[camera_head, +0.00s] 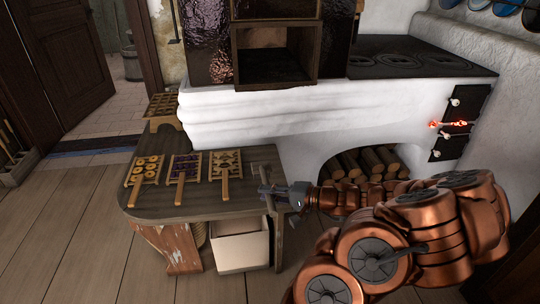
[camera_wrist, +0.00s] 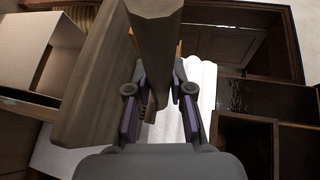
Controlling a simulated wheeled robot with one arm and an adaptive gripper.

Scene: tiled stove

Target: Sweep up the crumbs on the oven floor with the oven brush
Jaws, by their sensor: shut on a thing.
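My gripper (camera_head: 268,191) is at the right end of the wooden bench, low in front of the white stove. In the wrist view its two fingers (camera_wrist: 160,108) are shut on a brown wooden handle (camera_wrist: 155,38) that runs up toward the camera. It looks like the oven brush's handle, but I cannot make out any bristles. The open oven mouth (camera_head: 275,65) is dark, up behind the bench. I cannot make out crumbs on its floor.
The black stove top (camera_head: 410,64) lies right of the oven mouth, with firewood (camera_head: 365,163) in an arch below.

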